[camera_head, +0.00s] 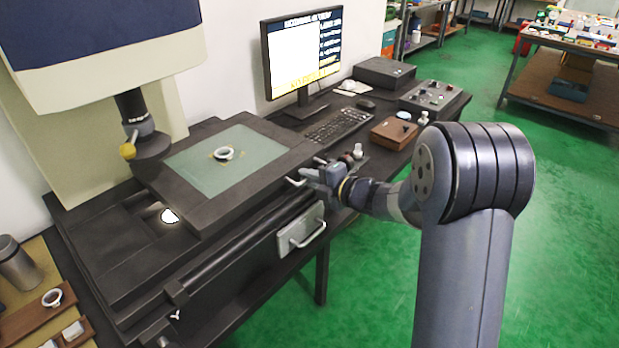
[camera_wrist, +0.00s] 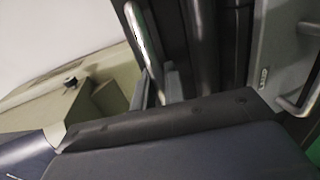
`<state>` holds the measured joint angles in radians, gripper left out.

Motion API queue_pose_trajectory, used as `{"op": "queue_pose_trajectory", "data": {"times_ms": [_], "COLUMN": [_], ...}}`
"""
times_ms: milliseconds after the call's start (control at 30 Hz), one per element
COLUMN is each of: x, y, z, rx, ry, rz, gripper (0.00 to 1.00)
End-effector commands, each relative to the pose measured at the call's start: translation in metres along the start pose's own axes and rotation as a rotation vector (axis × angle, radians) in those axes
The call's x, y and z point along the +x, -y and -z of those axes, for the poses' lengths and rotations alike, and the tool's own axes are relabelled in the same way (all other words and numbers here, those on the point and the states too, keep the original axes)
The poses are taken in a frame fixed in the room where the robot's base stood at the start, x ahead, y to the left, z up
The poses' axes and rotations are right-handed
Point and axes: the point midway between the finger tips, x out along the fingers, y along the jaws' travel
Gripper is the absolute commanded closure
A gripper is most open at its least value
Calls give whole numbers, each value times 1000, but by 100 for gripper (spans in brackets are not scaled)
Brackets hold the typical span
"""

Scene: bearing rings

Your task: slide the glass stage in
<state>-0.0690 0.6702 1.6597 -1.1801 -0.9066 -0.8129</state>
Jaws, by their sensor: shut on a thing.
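The glass stage (camera_head: 184,169) is a dark frame around a greenish pane, beside and partly under the microscope's lens (camera_head: 137,118). A pale ring (camera_head: 223,154) lies on the glass. My gripper (camera_head: 310,174) is at the stage's front right edge, shut on its metal handle (camera_head: 294,182). In the wrist view the stage handle (camera_wrist: 139,35) is a bright bar running down to my fingers (camera_wrist: 162,86); the exact contact is partly hidden.
The base has a lit round window (camera_head: 169,215) left of the stage. A grey plate with another handle (camera_head: 301,238) sits below my gripper. A monitor (camera_head: 302,52), keyboard (camera_head: 338,124) and brown box (camera_head: 394,133) stand behind.

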Motion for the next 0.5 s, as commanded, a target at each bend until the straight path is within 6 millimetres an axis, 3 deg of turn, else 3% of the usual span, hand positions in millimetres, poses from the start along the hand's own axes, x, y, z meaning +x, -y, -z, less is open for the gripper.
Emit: {"op": "queue_pose_trajectory", "data": {"times_ms": [267, 500], "x": [0, 1], "y": [1, 5], "z": [3, 33], "rx": [0, -2], "ry": [-1, -3], "rz": [1, 0], "gripper": [100, 100]}}
